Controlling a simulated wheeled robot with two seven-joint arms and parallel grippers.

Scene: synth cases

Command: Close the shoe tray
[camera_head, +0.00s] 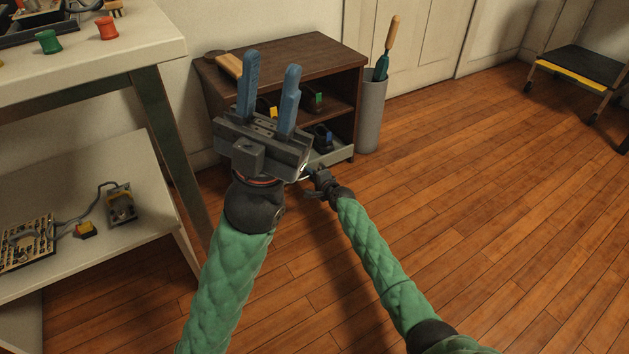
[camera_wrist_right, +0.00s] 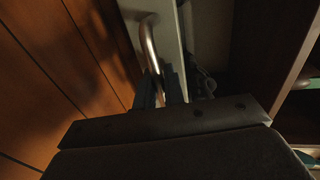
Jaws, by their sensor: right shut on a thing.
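The shoe tray (camera_head: 336,156) is a pale grey tray at the bottom of the brown shoe cabinet (camera_head: 328,55). In the right wrist view its front wall (camera_wrist_right: 166,30) stands out from the cabinet, with a dark inside between them. My right gripper (camera_head: 308,174) is at the tray's front, shut on the curved metal handle (camera_wrist_right: 149,42). The fingers (camera_wrist_right: 160,88) show around the handle's near end. My left gripper (camera_head: 269,88) is open and empty, raised in front of the cabinet and hiding part of its shelves and of the tray.
Dark shoes with coloured tags (camera_head: 316,100) sit on the cabinet shelves. A grey cylinder bin (camera_head: 371,115) with a green-and-wood handled item stands right of the cabinet. A white workbench (camera_head: 80,65) is at the left.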

